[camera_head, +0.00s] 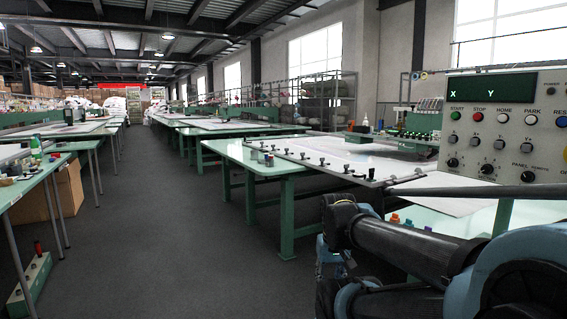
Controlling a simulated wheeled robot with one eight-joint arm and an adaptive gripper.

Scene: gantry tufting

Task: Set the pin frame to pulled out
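What looks like the pin frame (318,160) lies on the green table (252,163) at centre right. It is a flat, pale framed sheet with several dark knobs or pins along its near edge. Its right part runs behind a control panel and my arm, so I cannot tell how far out it sits. My arm's dark and blue links fill the lower right corner, in front of the table's near right end. I cannot make out my gripper's fingers in this view.
A grey control panel (508,130) with coloured buttons and knobs stands at right. Another green table (30,182) and a cardboard box (62,190) stand at left. A clear dark aisle (165,230) runs between.

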